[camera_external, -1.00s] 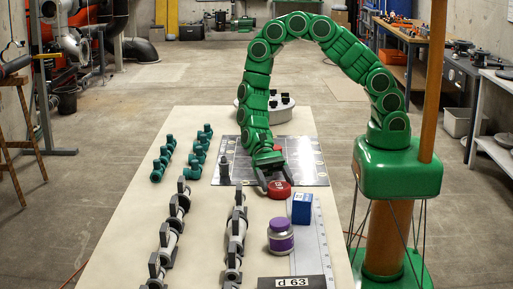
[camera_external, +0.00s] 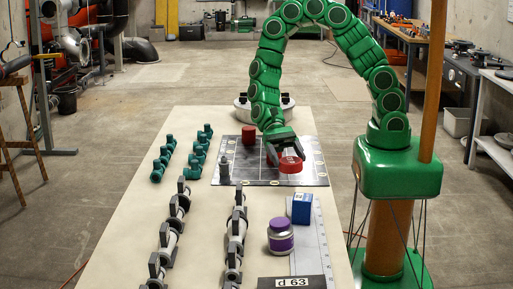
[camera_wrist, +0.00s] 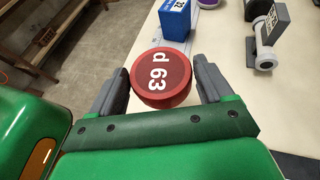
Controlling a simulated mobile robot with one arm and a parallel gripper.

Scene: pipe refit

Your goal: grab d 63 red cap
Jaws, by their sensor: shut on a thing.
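The red cap marked "d 63" (camera_wrist: 160,80) sits between the two grey fingers of my gripper (camera_wrist: 160,88) in the wrist view, its lettered top facing the camera. In the external view my gripper (camera_external: 288,156) is shut on this red cap (camera_external: 291,166) and holds it over the right part of the dark gridded plate (camera_external: 240,174). The cap appears raised above the plate. A "d 63" sign (camera_external: 291,282) stands at the table's front edge.
Another red piece (camera_external: 249,135) stands on the plate's back left, and a further red one is partly hidden behind my gripper. A grey fitting (camera_external: 224,172), blue box (camera_external: 302,208), purple-banded jar (camera_external: 281,236), teal elbows (camera_external: 196,156) and grey valves (camera_external: 236,232) share the table.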

